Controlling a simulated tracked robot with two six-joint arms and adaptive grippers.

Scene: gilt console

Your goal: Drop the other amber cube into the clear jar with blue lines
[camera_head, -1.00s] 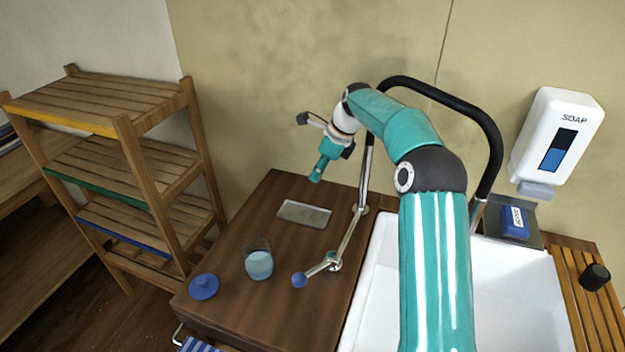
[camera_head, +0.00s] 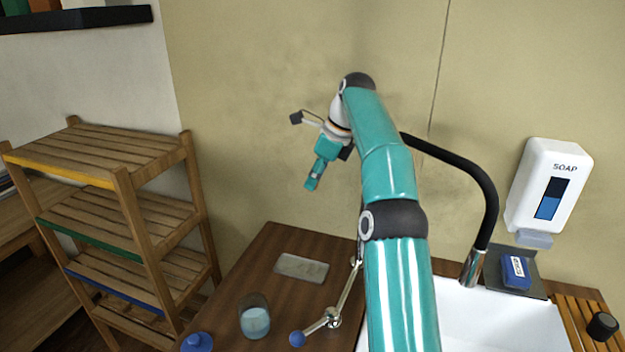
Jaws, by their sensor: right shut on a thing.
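My right gripper (camera_head: 311,183) is at the end of the teal arm, pointing down in front of the beige wall. It is up above the back of the wooden counter and apart from the jar. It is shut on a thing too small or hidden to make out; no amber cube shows. The clear jar (camera_head: 254,319) stands upright on the counter, lower left of the gripper, with a bluish lower part. Its blue lines cannot be made out. My left gripper is out of view.
A blue lid (camera_head: 197,342) lies left of the jar, cut by the lower edge. A pale flat dish (camera_head: 301,268) lies behind it. A metal lever with a blue knob (camera_head: 297,339) is to its right. The sink (camera_head: 490,315), black faucet (camera_head: 470,180) and soap dispenser (camera_head: 543,190) are at right.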

